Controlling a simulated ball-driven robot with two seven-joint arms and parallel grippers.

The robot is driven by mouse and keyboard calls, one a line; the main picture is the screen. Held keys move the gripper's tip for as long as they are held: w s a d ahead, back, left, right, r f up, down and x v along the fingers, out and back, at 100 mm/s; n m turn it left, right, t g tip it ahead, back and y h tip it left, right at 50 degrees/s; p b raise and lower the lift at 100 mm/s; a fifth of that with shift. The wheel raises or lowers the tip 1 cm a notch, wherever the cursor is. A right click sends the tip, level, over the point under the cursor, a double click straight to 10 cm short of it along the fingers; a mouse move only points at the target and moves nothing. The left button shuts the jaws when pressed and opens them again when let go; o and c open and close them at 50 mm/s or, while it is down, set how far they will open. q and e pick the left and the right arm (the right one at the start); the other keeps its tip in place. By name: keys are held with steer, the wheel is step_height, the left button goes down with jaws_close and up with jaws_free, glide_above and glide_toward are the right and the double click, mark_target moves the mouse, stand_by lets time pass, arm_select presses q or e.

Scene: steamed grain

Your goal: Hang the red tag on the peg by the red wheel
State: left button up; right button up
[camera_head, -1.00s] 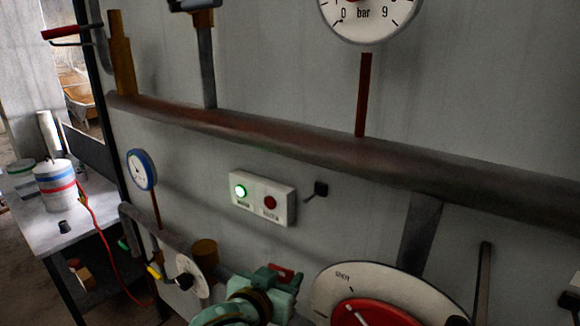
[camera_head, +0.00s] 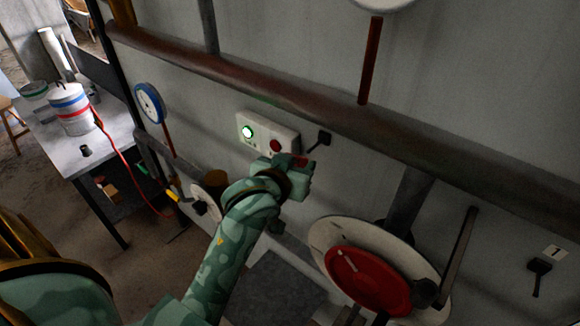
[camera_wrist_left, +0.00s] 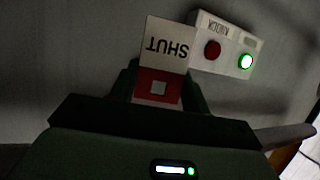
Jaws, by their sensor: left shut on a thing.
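My left gripper (camera_head: 298,172) is shut on the red tag, just below and in front of the button box. In the left wrist view the tag (camera_wrist_left: 163,62) has a white part with "SHUT" upside down and a red part between the fingers; only a red sliver of it (camera_head: 301,161) shows in the head view. The red wheel (camera_head: 365,278) is on a pale round plate (camera_head: 327,235) at lower right of the gripper. A dark peg (camera_head: 539,268) sticks out right of the wheel, under a small numbered label (camera_head: 554,252). My right gripper is not in view.
The button box (camera_head: 258,130) has a lit green and a red button; another dark peg (camera_head: 323,138) is to its right. A rusty pipe (camera_head: 300,107) crosses above. A grey bar handle (camera_head: 458,255) stands out beside the wheel. A table (camera_head: 100,135) is at left.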

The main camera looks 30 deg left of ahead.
mark_target(313, 149)
arm_select(q)
steer(key=shift+w+d+f, duration=0.1)
steer(key=shift+w+d, duration=0.05)
steer(key=shift+w, duration=0.9)
steer(key=shift+w+d+f, duration=0.1)
steer(key=shift+w+d, duration=0.1)
steer(key=shift+w, duration=0.9)
steer(key=shift+w+d, duration=0.15)
steer(key=shift+w, duration=0.9)
steer(key=o, duration=1.1)
steer(key=shift+c, duration=0.2)
